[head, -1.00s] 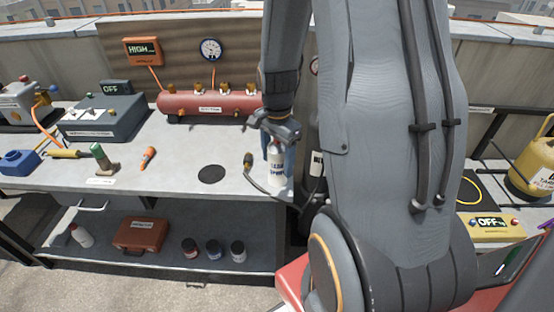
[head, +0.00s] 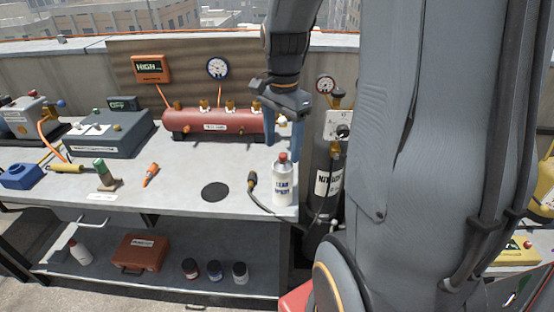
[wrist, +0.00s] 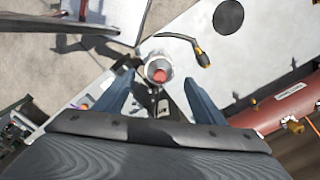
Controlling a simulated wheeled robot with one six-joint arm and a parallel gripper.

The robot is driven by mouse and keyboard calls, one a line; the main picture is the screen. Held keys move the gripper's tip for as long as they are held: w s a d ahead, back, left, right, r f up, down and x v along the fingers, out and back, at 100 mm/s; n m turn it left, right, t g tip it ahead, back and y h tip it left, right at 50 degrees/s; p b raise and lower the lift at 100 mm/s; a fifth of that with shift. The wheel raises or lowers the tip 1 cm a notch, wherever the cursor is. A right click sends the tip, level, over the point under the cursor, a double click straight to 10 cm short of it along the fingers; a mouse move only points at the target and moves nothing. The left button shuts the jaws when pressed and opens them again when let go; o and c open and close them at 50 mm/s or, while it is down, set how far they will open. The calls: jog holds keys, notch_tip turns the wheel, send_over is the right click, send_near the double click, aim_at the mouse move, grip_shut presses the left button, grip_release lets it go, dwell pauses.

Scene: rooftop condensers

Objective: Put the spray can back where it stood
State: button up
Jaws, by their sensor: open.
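The white spray can (head: 283,184) with a red cap stands upright on the right end of the workbench, close to its front right corner. Its label reads partly "LEAK". In the wrist view the can (wrist: 158,68) is seen from above, beyond the fingertips and between them. My gripper (head: 284,140) is open and empty above and slightly behind the can; its blue fingers also show in the wrist view (wrist: 160,95). A dark round spot (head: 215,192) lies bare on the bench to the left of the can.
A red manifold (head: 213,124) stands behind. A dark nitrogen cylinder (head: 325,185) stands right of the bench. The bench between spot and orange marker (head: 151,175) is clear.

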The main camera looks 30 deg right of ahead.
jog(key=s+a+f+n, duration=0.2)
jog(key=s+a+n, duration=0.1)
jog(key=a+n, duration=0.3)
jog(key=s+a+f+n+t, duration=0.1)
jog(key=s+a+f+n, duration=0.2)
jog(key=a+n, duration=0.4)
jog(key=s+n, duration=0.1)
jog(key=n, duration=0.1)
jog(key=shift+s+f+n, duration=0.25)
jog(key=shift+f+n, duration=0.05)
dwell(0.4)
